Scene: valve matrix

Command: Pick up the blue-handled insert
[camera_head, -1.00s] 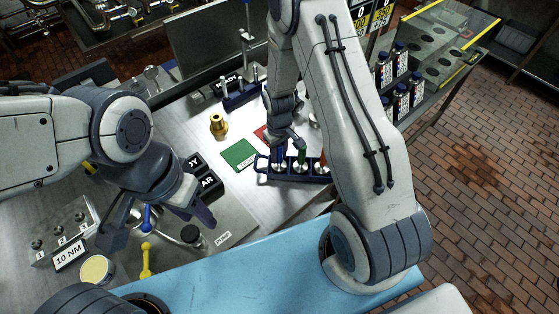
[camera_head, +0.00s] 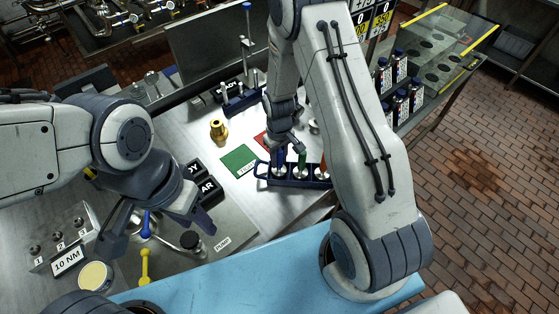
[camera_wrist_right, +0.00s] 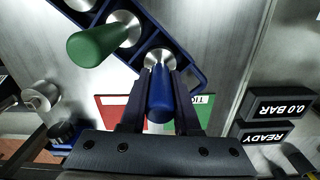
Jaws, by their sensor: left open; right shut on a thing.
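The blue-handled insert stands in the dark blue rack (camera_head: 300,182), in the slot at the left end in the head view. Its blue handle (camera_wrist_right: 160,95) sits between the fingers of my right gripper (camera_wrist_right: 160,88) in the right wrist view. My right gripper (camera_head: 285,152) is shut on that handle, and the metal base of the insert is still in the rack. A green-handled insert (camera_wrist_right: 95,45) stands in the neighbouring slot, with an orange-handled one (camera_head: 322,166) beyond it. My left gripper (camera_head: 158,228) is open and empty over the left part of the bench.
A green mat (camera_head: 239,158) and a brass fitting (camera_head: 218,130) lie left of the rack. Black readout blocks (camera_head: 207,190), a yellow-knobbed lever (camera_head: 145,265) and the 10 NM sign (camera_head: 67,260) are near my left gripper.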

